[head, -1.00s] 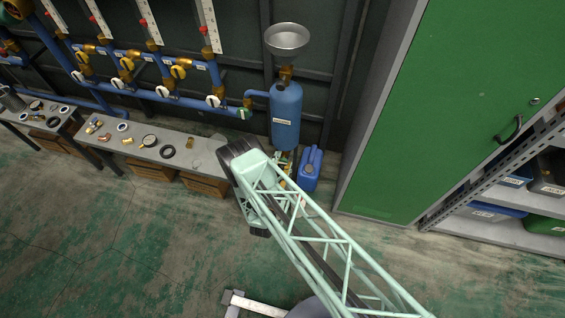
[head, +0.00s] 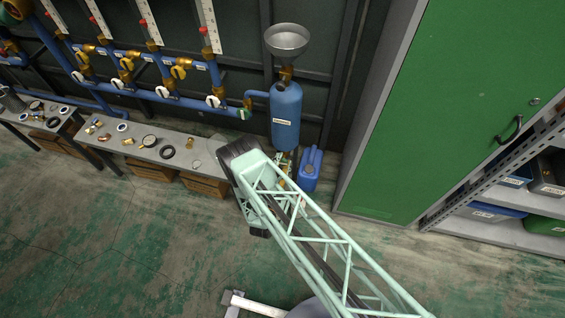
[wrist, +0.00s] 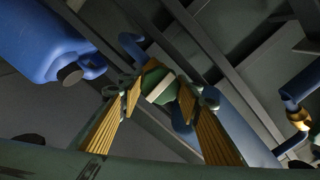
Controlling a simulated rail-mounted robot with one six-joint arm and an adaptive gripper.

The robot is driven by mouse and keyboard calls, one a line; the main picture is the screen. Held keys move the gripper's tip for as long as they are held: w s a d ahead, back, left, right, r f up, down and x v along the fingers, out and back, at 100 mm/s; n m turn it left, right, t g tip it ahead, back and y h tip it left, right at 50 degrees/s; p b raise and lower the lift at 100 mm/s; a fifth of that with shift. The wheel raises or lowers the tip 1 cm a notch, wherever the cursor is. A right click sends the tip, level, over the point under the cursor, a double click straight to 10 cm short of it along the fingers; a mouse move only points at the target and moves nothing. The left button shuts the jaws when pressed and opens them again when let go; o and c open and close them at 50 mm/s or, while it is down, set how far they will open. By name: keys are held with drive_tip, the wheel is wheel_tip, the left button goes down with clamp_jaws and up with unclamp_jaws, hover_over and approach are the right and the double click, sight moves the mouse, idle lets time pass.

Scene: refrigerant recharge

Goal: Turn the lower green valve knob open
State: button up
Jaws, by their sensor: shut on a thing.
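In the wrist view, the green valve knob (wrist: 154,76) with a pale bar across its face sits between the yellow-ribbed fingers of my gripper (wrist: 157,104). The fingers are shut on it, one on each side. The pale bar lies tilted in the picture. In the head view my own arm covers most of my gripper and this knob, below the blue tank (head: 285,116). Another green knob (head: 243,113) shows higher up, on the pipe left of the tank, apart from my gripper.
A blue jerrycan (head: 310,169) stands close to the right of my gripper and also shows in the wrist view (wrist: 60,45). A bench (head: 180,152) with fittings is to the left. A funnel (head: 288,40) tops the tank. A green cabinet (head: 450,110) stands at right.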

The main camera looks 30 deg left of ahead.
drive_tip(key=shift+n, duration=0.3)
drive_tip(key=n, duration=0.4)
drive_tip(key=shift+n+b, duration=0.3)
drive_tip(key=n+b, duration=0.1)
drive_tip(key=n, duration=0.4)
drive_tip(key=shift+a, duration=0.1)
drive_tip(key=n, duration=0.7)
idle(0.4)
drive_tip(key=o, duration=0.9)
drive_tip(key=shift+s, duration=0.2)
